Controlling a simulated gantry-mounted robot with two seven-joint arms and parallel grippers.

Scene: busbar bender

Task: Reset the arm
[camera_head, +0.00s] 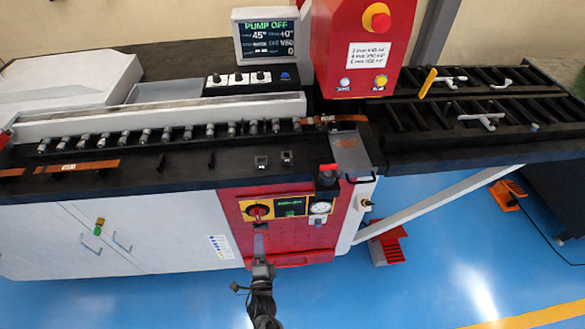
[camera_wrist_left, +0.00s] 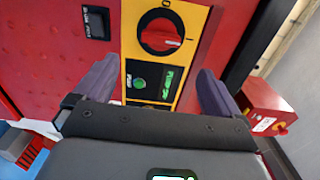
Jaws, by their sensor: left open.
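My left gripper (camera_head: 259,243) reaches up from the bottom of the head view, in front of the red control panel. In the left wrist view, the two purple-grey fingers of the gripper (camera_wrist_left: 158,85) are wide apart with nothing between them but the panel behind. A red rotary switch (camera_wrist_left: 162,34) on a yellow plate sits above the fingertips; it also shows in the head view (camera_head: 258,211). A green button (camera_wrist_left: 139,83) and a small green display (camera_wrist_left: 170,83) lie behind the gap. No contact with the panel can be made out. My right gripper is not in view.
The monitor (camera_head: 267,37) reads PUMP OFF. A red bending head (camera_head: 362,45) stands above the long black bench. Copper bars (camera_head: 77,166) lie at left. A roller table (camera_head: 470,103) extends right. A red foot pedal (camera_head: 388,245) stands on the blue floor, which is open in front.

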